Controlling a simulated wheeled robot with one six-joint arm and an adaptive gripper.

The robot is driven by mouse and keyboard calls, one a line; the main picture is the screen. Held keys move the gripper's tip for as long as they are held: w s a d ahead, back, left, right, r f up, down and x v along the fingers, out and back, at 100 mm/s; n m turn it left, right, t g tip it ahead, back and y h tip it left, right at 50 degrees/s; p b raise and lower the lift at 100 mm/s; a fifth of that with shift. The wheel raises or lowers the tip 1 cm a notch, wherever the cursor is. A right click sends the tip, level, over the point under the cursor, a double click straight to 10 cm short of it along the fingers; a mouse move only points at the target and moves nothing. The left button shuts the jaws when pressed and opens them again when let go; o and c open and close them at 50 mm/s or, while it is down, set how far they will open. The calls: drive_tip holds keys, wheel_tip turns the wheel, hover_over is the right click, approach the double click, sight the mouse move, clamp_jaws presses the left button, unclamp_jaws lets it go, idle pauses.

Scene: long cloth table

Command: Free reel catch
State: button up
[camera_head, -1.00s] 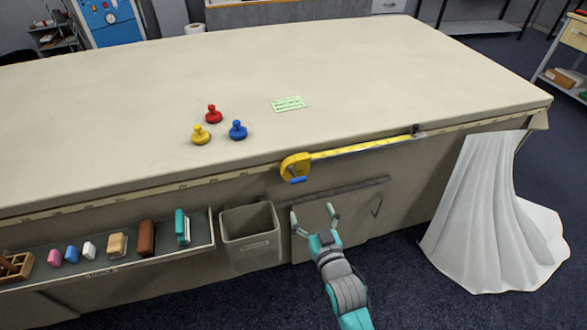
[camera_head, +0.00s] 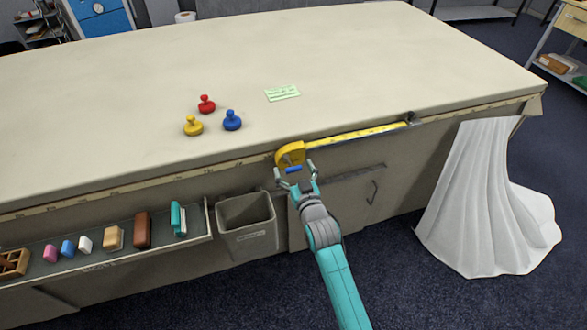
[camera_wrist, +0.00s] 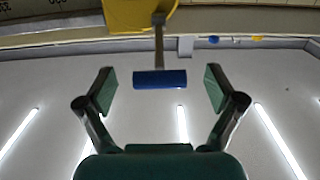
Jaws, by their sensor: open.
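A yellow tape measure reel (camera_head: 289,154) sits at the table's front edge, its yellow tape (camera_head: 355,135) drawn out to the right along the edge to a dark clip (camera_head: 410,117). A blue catch (camera_head: 293,169) hangs below the reel on a short metal stem. My gripper (camera_head: 295,172) is open just under the reel, with its fingers on either side of the catch. In the wrist view the blue catch (camera_wrist: 160,79) lies between the two green-padded fingertips (camera_wrist: 159,90), with a gap on each side. The yellow reel body (camera_wrist: 140,14) is cut off at the top.
Red (camera_head: 206,104), yellow (camera_head: 193,126) and blue (camera_head: 232,120) knobbed pieces and a green card (camera_head: 282,93) lie on the table. A grey bin (camera_head: 246,222) and a shelf of small items (camera_head: 100,265) are left of my arm. White cloth (camera_head: 485,205) hangs at right.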

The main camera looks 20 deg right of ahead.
drive_tip(key=shift+w, duration=0.1)
drive_tip(key=shift+c, duration=0.3)
drive_tip(key=c, duration=1.6)
drive_tip(key=shift+c, duration=0.2)
